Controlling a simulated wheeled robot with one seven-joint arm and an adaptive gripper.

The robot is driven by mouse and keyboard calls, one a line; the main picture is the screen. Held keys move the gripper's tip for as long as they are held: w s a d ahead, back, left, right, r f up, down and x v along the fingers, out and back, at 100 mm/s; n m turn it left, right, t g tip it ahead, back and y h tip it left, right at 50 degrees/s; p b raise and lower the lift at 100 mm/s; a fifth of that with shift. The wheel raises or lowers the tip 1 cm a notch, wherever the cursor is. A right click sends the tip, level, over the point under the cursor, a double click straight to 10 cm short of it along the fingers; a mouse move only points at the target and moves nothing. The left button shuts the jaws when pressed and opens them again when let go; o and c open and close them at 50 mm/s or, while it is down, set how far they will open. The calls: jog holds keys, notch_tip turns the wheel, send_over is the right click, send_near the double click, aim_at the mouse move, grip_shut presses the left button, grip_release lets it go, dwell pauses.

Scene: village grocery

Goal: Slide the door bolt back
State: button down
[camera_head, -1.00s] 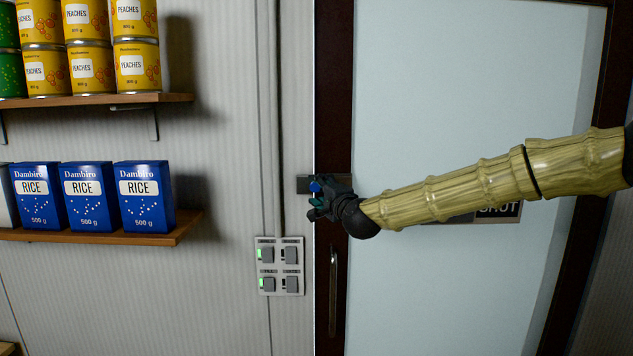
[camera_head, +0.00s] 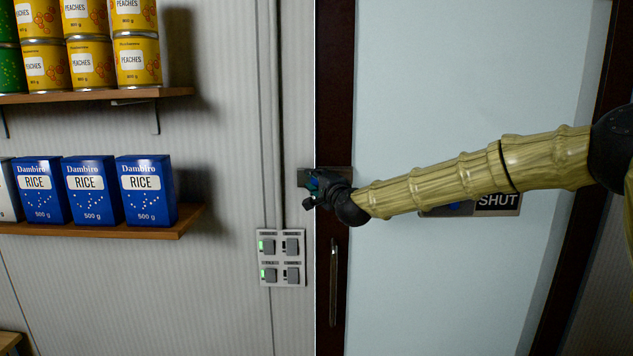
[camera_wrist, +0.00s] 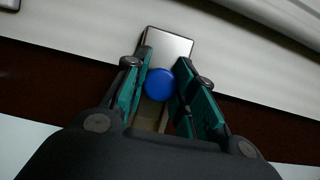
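The bolt's round blue knob (camera_wrist: 160,84) shows in the wrist view, in front of a pale metal plate (camera_wrist: 170,45). My gripper (camera_wrist: 165,68) has its two teal fingers on either side of the knob. The left finger is very near or against it, and a narrow dark gap seems to show at the right finger. Firm contact is not clear. In the head view my gripper (camera_head: 311,190) is at the door's left edge and covers most of the bolt. The pale door (camera_head: 450,90) has a dark frame (camera_head: 333,90) and is closed.
A vertical handle (camera_head: 334,280) is below my gripper. A switch panel (camera_head: 282,258) with green lights is on the wall to the left. Shelves hold rice boxes (camera_head: 147,190) and peach cans (camera_head: 137,60) farther left. A "SHUT" sign (camera_head: 497,201) is partly behind my arm.

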jog(key=shift+d+f+b, duration=0.2)
jog(key=shift+d+b, duration=0.35)
jog(key=shift+d, duration=0.05)
jog(key=d+b, duration=0.1)
jog(key=d, duration=0.2)
jog(key=shift+r+b, duration=0.15)
jog(key=shift+b, duration=0.2)
jog(key=shift+d, duration=0.1)
jog(key=c, duration=1.3)
grip_release()
jog(key=shift+d, duration=0.1)
jog(key=shift+o, duration=0.8)
jog(key=shift+d, duration=0.15)
jog(key=v, duration=1.2)
